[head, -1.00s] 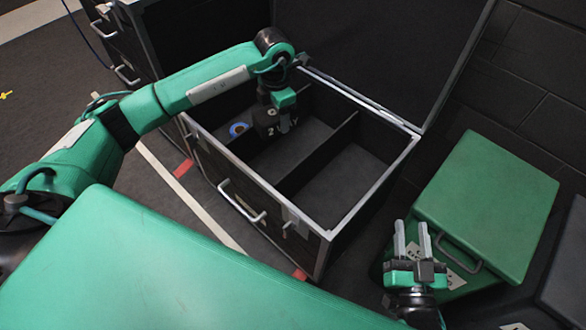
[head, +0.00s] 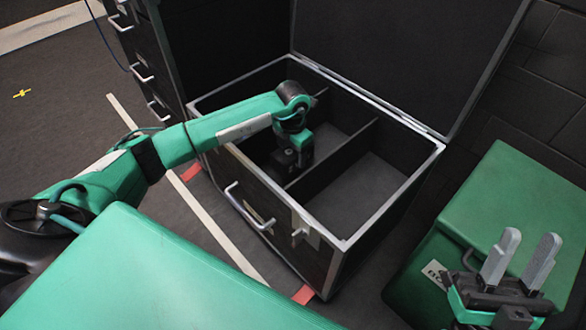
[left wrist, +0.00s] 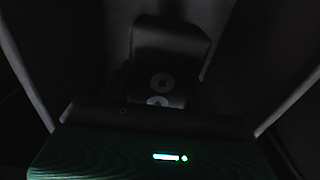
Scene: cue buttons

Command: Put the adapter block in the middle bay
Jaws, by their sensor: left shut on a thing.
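The adapter block (head: 288,160) is a dark block with pale marks, held below my left gripper (head: 295,150), which is shut on it. It is inside the outline of the open black case (head: 396,208), over the front part of the middle bay (head: 335,122), left of the right-hand divider (head: 335,152). Whether it touches the floor is too dark to tell. In the left wrist view the dark block (left wrist: 160,85) shows two pale round marks. My right gripper (head: 520,258) is open and empty, at lower right.
The right bay (head: 365,190) of the case looks empty. The case lid (head: 400,55) stands open behind. A green box (head: 510,200) stands to the right, behind my right gripper. A drawer stack (head: 145,65) is at the back left.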

